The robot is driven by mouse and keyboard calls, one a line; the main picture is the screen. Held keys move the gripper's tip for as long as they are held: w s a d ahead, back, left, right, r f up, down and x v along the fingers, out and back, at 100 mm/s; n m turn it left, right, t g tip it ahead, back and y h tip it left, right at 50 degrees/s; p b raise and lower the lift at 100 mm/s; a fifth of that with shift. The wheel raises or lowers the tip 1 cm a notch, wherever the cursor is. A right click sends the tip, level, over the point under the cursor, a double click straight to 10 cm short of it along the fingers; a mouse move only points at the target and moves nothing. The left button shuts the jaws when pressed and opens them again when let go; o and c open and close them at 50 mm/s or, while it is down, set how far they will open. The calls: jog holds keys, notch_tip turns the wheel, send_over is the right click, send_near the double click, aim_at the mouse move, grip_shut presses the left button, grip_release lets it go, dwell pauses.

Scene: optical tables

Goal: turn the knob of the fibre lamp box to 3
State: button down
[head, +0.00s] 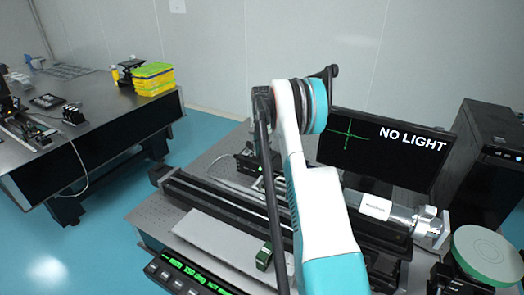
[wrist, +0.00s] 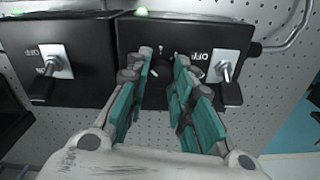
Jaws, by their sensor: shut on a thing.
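The fibre lamp box (wrist: 205,38) is a black box in the wrist view, with an OFF-marked switch plate and a metal toggle (wrist: 222,70) at its right. Its dark knob (wrist: 156,72) sits left of the switch and is partly hidden by my fingers. My gripper (wrist: 164,64) has its teal-padded fingers on both sides of the knob and is shut on it. Small white marks show near the knob, but I cannot read its setting. In the head view my arm hides the gripper and the knob.
A second black box (wrist: 75,68) with a toggle stands close at the left in the wrist view. A bent metal tube (wrist: 294,32) is at the right. In the head view a monitor (head: 378,148) reads NO LIGHT, beside a black tower (head: 482,160).

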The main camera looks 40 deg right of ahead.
dwell(0.4)
jog(key=c, duration=1.4)
grip_release()
jog(key=shift+o, duration=0.2)
jog(key=shift+r, duration=0.1)
notch_tip(320, 180, up, 12)
